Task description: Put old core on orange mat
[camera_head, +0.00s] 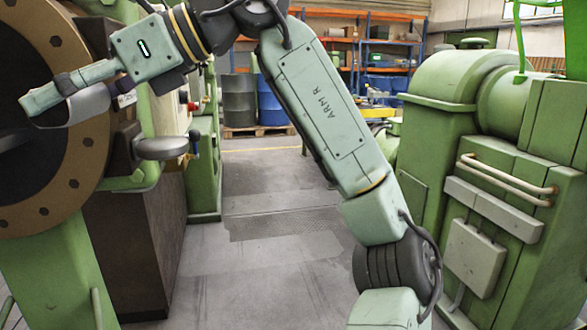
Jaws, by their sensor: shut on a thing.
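My gripper (40,100) is at the far left, in front of a large round flange (90,140) with a brown bolted ring and dark opening. Its pale green finger points left across the ring. A grey curved piece (88,106) sits at the jaws, just below the finger. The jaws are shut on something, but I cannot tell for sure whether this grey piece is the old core. The orange mat is not in view.
A grey rounded part (160,148) juts from the left machine below my wrist. A green machine (480,150) with a pale handrail stands at right. The grey floor (260,275) between them is clear.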

